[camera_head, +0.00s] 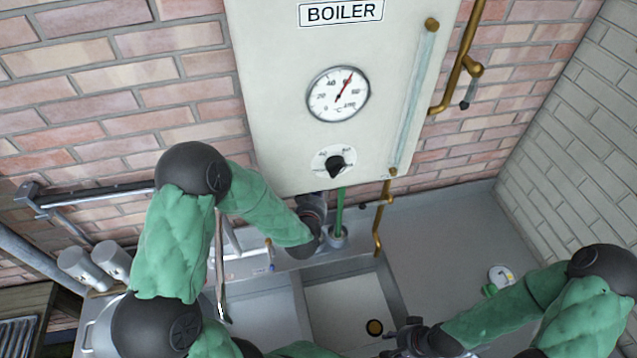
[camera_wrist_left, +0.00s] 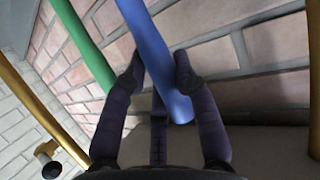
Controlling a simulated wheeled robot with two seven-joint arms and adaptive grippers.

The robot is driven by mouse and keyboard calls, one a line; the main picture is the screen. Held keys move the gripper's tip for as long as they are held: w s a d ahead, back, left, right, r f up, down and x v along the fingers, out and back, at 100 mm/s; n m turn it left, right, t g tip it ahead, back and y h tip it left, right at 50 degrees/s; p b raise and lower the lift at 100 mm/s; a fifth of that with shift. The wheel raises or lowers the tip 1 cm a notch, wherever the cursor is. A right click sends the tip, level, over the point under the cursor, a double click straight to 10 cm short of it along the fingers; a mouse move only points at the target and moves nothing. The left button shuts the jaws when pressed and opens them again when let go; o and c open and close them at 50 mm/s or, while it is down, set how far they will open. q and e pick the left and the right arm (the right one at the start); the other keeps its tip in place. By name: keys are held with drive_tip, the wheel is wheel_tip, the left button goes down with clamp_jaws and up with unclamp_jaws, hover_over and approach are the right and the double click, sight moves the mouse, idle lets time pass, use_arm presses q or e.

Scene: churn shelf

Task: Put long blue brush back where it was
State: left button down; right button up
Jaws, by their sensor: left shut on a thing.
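The long blue brush shows in the left wrist view as a blue handle (camera_wrist_left: 150,50) passing between the fingers of my left gripper (camera_wrist_left: 158,75). The left gripper is shut on this handle, and the brush's far end is out of that view. In the head view my left gripper (camera_head: 314,212) is just below the boiler's lower edge, and I cannot make out the brush there. A green handle (camera_head: 340,208) stands in a round grey holder (camera_head: 338,238) just right of the left gripper. My right gripper (camera_head: 405,336) is low over the sink's right side; its fingers are unclear.
The boiler (camera_head: 290,120) hangs close above the left gripper. A brass pipe (camera_head: 382,220) runs down just right of the holder. A sink basin (camera_head: 345,305) lies below, with grey counter (camera_head: 440,235) to the right. Two metal cups (camera_head: 95,265) stand at left.

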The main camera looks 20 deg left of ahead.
use_arm(q)
drive_tip(key=shift+s+f+b, duration=0.15)
drive_tip(key=shift+f+b, duration=0.2)
drive_tip(key=shift+f, duration=0.6)
drive_tip(key=c, duration=1)
unclamp_jaws()
drive_tip(key=shift+w+f, duration=0.1)
drive_tip(key=shift+w, duration=0.1)
drive_tip(key=shift+s, duration=0.1)
drive_tip(key=shift+r, duration=0.2)
drive_tip(key=v, duration=1.2)
drive_tip(key=shift+r, duration=0.1)
